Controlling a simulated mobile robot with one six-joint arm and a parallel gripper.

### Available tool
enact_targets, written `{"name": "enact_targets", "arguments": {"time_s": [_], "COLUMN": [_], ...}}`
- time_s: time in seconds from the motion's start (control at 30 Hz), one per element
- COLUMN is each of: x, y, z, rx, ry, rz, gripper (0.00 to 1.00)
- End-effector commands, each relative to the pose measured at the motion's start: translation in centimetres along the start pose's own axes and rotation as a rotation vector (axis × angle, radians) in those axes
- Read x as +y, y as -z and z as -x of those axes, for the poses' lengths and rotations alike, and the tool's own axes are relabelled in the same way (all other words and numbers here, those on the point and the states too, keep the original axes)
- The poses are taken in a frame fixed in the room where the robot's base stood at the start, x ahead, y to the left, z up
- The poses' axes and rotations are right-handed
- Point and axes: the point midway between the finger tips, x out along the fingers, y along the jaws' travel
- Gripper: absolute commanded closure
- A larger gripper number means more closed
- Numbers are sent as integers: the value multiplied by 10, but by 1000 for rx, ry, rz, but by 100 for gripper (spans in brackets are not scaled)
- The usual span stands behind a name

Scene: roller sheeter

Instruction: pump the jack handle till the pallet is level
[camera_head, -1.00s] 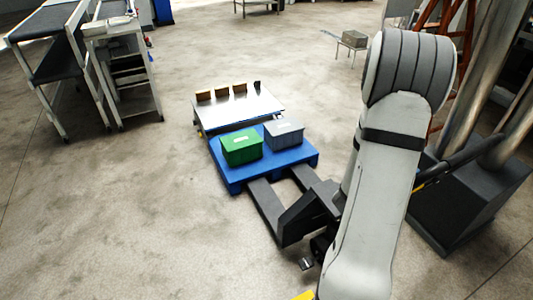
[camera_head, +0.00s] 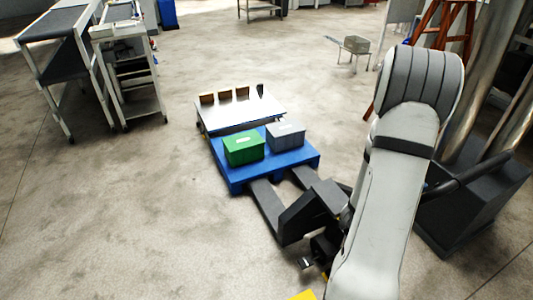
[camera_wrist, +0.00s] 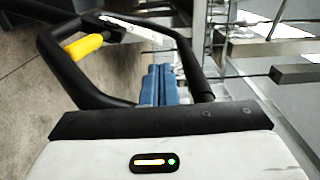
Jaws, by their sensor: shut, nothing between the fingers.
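The blue pallet (camera_head: 235,183) carries a green box (camera_head: 243,150) and a grey box (camera_head: 285,135) in the head view. The dark forks of the pallet jack (camera_head: 266,204) run under its near side. I cannot tell whether the pallet is level. The black jack handle (camera_head: 458,180) shows beside my arm, which partly hides it. In the wrist view the handle loop (camera_wrist: 66,62) with its yellow lever (camera_wrist: 84,46) is close by. My gripper (camera_wrist: 159,70) has blue fingers shut and empty, seen within the outline of the loop; contact is unclear.
A pale panel (camera_head: 240,112) with several small brown blocks stands behind the pallet. Metal pipes and a dark base (camera_head: 450,215) are close right of my arm. A cart (camera_head: 128,75) stands at the left. The floor left of the pallet is clear.

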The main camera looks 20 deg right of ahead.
Motion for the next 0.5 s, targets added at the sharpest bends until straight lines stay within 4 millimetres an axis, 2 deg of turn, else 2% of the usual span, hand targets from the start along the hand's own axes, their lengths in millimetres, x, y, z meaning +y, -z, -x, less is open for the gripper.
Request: {"name": "enact_targets", "arguments": {"time_s": [0.03, 0.27, 0.4, 0.5], "x": [-5, 2, 15, 19], "y": [6, 25, 44, 49], "z": [-1, 2, 1, 2], "rx": [6, 3, 6, 3], "ry": [-5, -8, -6, -4], "rz": [8, 5, 5, 1], "gripper": [100, 100, 100, 100]}}
